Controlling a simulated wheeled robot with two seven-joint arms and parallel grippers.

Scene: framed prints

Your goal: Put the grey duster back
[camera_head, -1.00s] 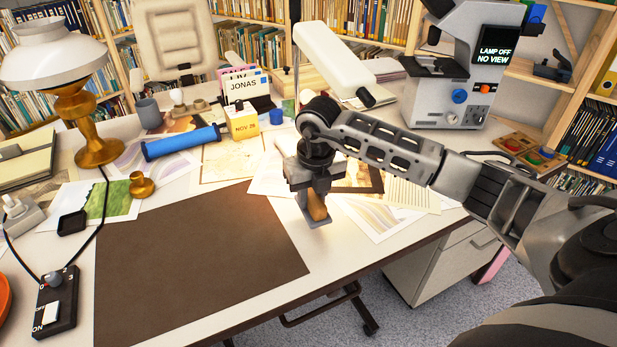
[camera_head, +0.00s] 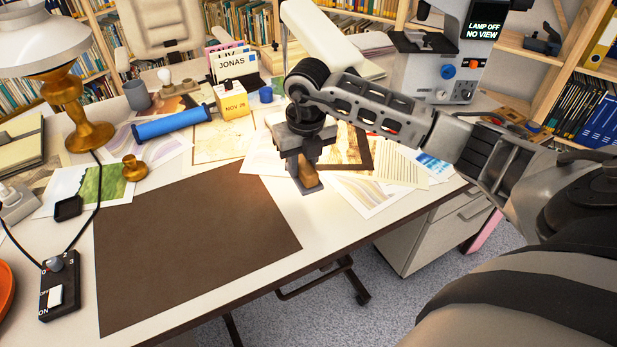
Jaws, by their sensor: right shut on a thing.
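My right gripper (camera_head: 306,183) points down over the desk just beyond the brown mat's right corner. It is shut on a brown, wooden-looking piece (camera_head: 306,167). Its fingers and palm hide much of that piece, so I cannot tell whether it is part of the grey duster. No grey duster can be made out elsewhere on the desk. My left gripper is not in view.
The brown mat (camera_head: 190,248) is bare. Papers and a dark-framed print (camera_head: 362,158) lie beside and behind the gripper. A blue roller (camera_head: 172,124), yellow date block (camera_head: 233,103), brass lamp (camera_head: 85,125) and switch box (camera_head: 60,288) stand around. A microscope-like device (camera_head: 437,70) is behind.

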